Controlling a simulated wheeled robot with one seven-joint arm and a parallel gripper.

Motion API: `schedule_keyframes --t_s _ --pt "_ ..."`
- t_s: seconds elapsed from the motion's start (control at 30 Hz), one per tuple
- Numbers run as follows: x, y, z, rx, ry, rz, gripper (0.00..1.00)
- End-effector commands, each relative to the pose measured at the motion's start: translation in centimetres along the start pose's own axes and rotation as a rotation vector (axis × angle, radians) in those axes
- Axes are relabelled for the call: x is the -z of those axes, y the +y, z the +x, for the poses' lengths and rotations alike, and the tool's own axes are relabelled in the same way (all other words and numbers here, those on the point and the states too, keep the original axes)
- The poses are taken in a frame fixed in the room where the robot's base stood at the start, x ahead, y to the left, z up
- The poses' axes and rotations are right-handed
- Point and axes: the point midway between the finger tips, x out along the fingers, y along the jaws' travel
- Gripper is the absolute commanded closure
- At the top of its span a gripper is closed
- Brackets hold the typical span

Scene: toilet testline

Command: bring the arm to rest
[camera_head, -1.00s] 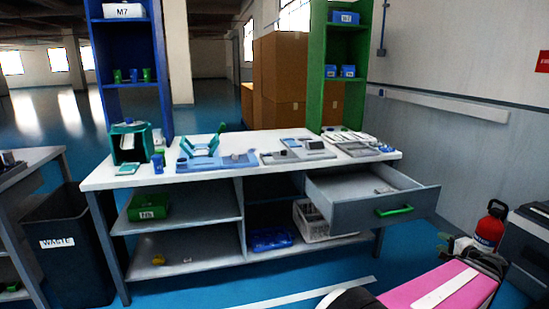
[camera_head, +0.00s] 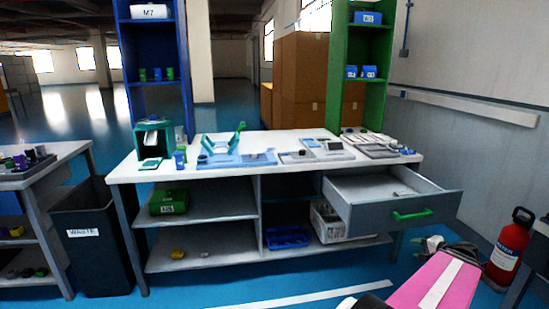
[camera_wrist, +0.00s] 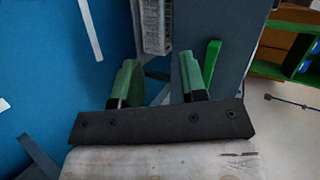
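My gripper (camera_wrist: 159,74) shows in the wrist view with its two green fingers apart and nothing between them. In the head view my arm (camera_head: 428,290) is at the lower right, with its pink and white link in front. The gripper end is small there, just below the open drawer (camera_head: 392,212). The drawer's green handle (camera_head: 412,215) also shows in the wrist view (camera_wrist: 212,60), to the right of the fingers and apart from them as far as I can see.
The white workbench (camera_head: 290,163) holds fixtures and parts. A waste bin (camera_head: 88,245) and a side table (camera_head: 45,158) stand at the left. A red fire extinguisher (camera_head: 508,250) stands close to my arm at the right. Blue floor is free before the bench.

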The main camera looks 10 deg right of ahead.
Motion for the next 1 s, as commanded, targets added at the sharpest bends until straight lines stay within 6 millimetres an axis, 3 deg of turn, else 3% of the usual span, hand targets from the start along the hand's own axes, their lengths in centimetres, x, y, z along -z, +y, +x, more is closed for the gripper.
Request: schedule_keyframes --t_s 0.1,0.4,0.7,1.0 --pt "-2.9 -0.6 3.5 -0.077 -0.083 -0.050 0.61" --pt "-10.0 -1.1 10.4 -0.269 -0.259 -0.190 0.61" --pt "-17.1 -1.3 15.4 -0.455 -0.409 -0.359 0.61" --pt "-24.0 -1.4 18.9 -0.631 -0.528 -0.556 0.61"
